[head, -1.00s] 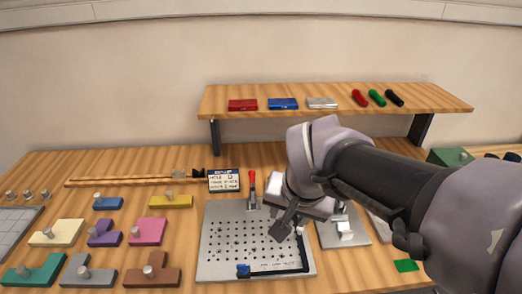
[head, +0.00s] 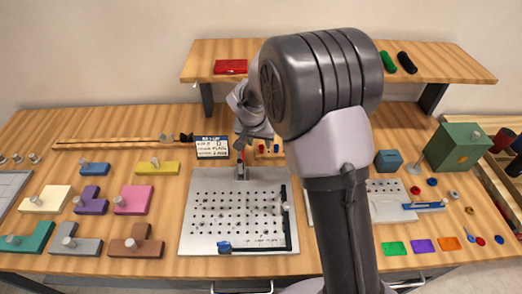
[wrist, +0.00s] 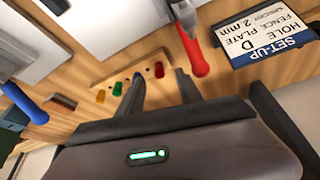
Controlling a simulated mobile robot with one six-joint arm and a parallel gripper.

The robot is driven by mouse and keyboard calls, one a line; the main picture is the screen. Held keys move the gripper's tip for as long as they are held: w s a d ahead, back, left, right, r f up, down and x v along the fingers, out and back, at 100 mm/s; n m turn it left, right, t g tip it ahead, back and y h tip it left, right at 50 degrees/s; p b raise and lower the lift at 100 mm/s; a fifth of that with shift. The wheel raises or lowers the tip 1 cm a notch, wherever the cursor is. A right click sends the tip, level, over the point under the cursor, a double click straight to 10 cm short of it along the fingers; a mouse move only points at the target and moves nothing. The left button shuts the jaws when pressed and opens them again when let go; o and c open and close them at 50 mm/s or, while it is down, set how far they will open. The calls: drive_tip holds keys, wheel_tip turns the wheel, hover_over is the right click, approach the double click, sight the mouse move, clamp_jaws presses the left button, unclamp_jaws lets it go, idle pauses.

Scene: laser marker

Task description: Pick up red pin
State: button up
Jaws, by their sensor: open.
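The red pin (wrist: 158,70) stands in a small wooden holder (wrist: 128,77) in the wrist view, at the end of a row with blue, green and yellow pins. My gripper (wrist: 160,79) is open, its two dark fingers reaching toward the holder. The red pin appears between the fingertips in the picture, and nothing is gripped. Whether the fingers are level with the pin I cannot tell. In the head view my gripper (head: 240,143) hangs behind the perforated plate, and the small pins are partly hidden beside my arm.
A red-handled clamp (wrist: 194,52) stands close to the right finger in the wrist view. The set-up sign (wrist: 274,32) is right of it. A perforated metal plate (head: 188,235) lies in front, and a shelf (head: 215,49) overhangs behind.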

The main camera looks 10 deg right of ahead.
sight(261, 146)
drive_tip(key=b+x, duration=0.1)
drive_tip(key=x, duration=0.3)
drive_tip(key=shift+w+d+f, duration=0.2)
drive_tip(key=shift+w+f, duration=0.05)
drive_tip(key=shift+w, duration=0.05)
drive_tip(key=shift+s+r, duration=0.1)
drive_tip(key=shift+r, duration=0.05)
drive_tip(key=shift+c, duration=0.2)
clamp_jaws()
drive_tip(key=shift+r, duration=0.1)
drive_tip(key=shift+r, duration=0.35)
drive_tip(key=v, duration=0.1)
drive_tip(key=p+v, duration=0.1)
drive_tip(key=v, duration=0.1)
drive_tip(key=shift+w+d+p, duration=0.15)
drive_tip(key=shift+w+p, duration=0.05)
drive_tip(key=shift+p, duration=0.1)
drive_tip(key=s+a, duration=0.1)
drive_tip(key=s, duration=0.4)
drive_tip(key=s+a+r+b, duration=0.1)
drive_tip(key=s, duration=0.4)
drive_tip(key=s+a, duration=0.1)
drive_tip(key=s, duration=0.4)
drive_tip(key=shift+r, duration=0.15)
